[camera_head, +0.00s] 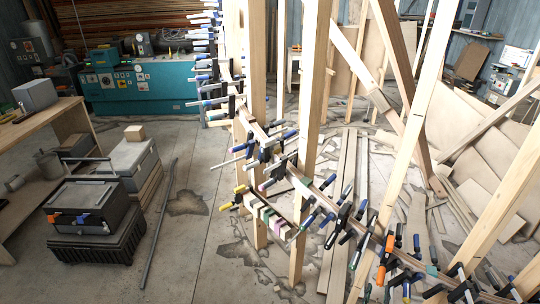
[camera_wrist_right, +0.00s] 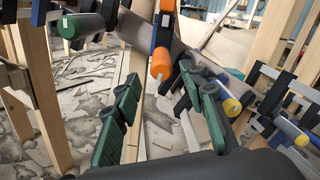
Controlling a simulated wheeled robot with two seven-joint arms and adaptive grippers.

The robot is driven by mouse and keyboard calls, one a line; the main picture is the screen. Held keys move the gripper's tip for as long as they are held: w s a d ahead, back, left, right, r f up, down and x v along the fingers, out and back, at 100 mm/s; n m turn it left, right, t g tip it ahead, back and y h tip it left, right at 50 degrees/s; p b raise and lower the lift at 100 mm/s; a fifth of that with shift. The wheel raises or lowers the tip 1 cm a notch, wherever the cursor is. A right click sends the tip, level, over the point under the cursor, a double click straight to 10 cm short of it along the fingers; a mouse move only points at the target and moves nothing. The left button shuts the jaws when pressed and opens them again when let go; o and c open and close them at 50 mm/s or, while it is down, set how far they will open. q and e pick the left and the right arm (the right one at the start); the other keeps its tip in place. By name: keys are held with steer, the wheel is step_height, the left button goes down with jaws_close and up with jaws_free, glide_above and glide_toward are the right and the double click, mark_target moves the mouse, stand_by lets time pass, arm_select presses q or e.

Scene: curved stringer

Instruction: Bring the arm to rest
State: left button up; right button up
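My right gripper (camera_wrist_right: 160,88) shows in the right wrist view as two ridged green finger pads above a dark body. The pads stand well apart, and I see nothing held between them. An orange clamp handle (camera_wrist_right: 160,64) shows in the gap, seemingly beyond the fingertips; whether it touches them I cannot tell. In the head view I cannot pick my right gripper out from the crowded clamps at the lower right. My left gripper does not show in either view.
A curved wooden stringer (camera_head: 345,215) full of clamps runs between upright posts (camera_head: 313,120). Orange clamps (camera_head: 388,245) sit at its lower right. A workbench (camera_head: 40,125) and dark toolbox (camera_head: 88,212) stand left. The floor (camera_head: 200,250) between toolbox and stringer is mostly clear.

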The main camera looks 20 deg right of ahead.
steer(key=a+f+n+y, duration=0.3)
steer(key=f+n, duration=0.4)
steer(key=f, duration=0.3)
steer(key=a+f+n+y, duration=0.2)
steer(key=a+f+n, duration=0.3)
steer(key=f, duration=0.4)
steer(key=s+a+f+n+g+y, duration=0.1)
steer(key=s+a+f+n+y, duration=0.25)
steer(key=f+n, duration=0.3)
steer(key=s+a+f+n+y, duration=0.25)
steer(key=a+f+n, duration=0.2)
steer(key=f, duration=0.35)
steer(key=s+a+f+n+g+y, duration=0.1)
steer(key=s+a+f+n+g, duration=0.15)
steer(key=s+f+n, duration=0.3)
steer(key=s+a+f+n+g+y, duration=0.1)
steer(key=s+a+f+n+g, duration=0.1)
steer(key=s+a+f+n, duration=0.35)
steer(key=s+f+n+g, duration=0.2)
steer(key=s+f+n, duration=0.1)
steer(key=s, duration=0.8)
steer(key=s+a+f+n+g, duration=0.1)
steer(key=s+f+n+g, duration=0.2)
steer(key=s, duration=0.8)
steer(key=shift+f+n+g, duration=0.35)
steer(key=shift+n, duration=0.85)
steer(key=shift+s, duration=0.1)
steer(key=shift+c, duration=0.5)
